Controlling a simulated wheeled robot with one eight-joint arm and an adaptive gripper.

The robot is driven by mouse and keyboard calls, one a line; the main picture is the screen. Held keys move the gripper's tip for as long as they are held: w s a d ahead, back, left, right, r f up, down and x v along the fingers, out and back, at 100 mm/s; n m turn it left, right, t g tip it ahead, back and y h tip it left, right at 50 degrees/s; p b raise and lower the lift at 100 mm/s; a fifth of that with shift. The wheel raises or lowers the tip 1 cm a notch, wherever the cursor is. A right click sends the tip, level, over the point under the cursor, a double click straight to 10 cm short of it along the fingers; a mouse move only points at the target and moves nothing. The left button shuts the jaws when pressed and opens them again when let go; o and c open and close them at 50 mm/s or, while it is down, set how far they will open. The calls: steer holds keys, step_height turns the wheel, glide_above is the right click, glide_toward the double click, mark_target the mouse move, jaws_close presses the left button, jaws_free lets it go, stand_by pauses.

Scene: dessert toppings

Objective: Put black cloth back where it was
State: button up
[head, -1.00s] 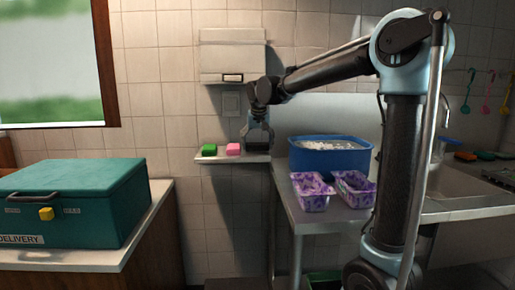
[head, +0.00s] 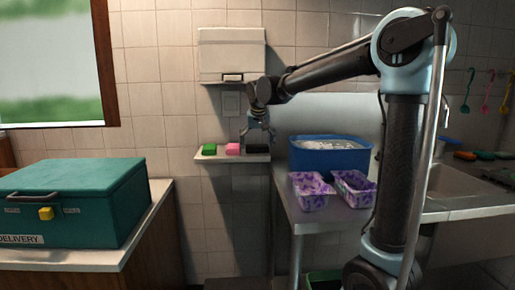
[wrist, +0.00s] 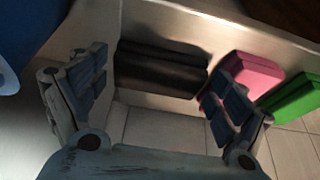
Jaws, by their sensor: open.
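The black cloth (head: 258,148) lies folded on the right part of a small wall shelf (head: 232,158). In the wrist view the black cloth (wrist: 160,69) lies on the shelf ahead of the jaws, with a gap to the fingertips. My gripper (head: 258,132) is open and empty, just above and in front of the cloth. Its two spread fingers show in the wrist view (wrist: 150,90), one on each side of the cloth's near edge. No finger clearly touches the cloth.
A pink block (head: 233,149) and a green block (head: 209,149) lie left of the cloth on the shelf. A blue tub (head: 330,157) and two purple containers (head: 311,191) stand on the metal counter at right. A teal delivery box (head: 75,200) stands at left.

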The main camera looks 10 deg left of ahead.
steer(key=v, duration=1.1)
steer(key=shift+s, duration=0.15)
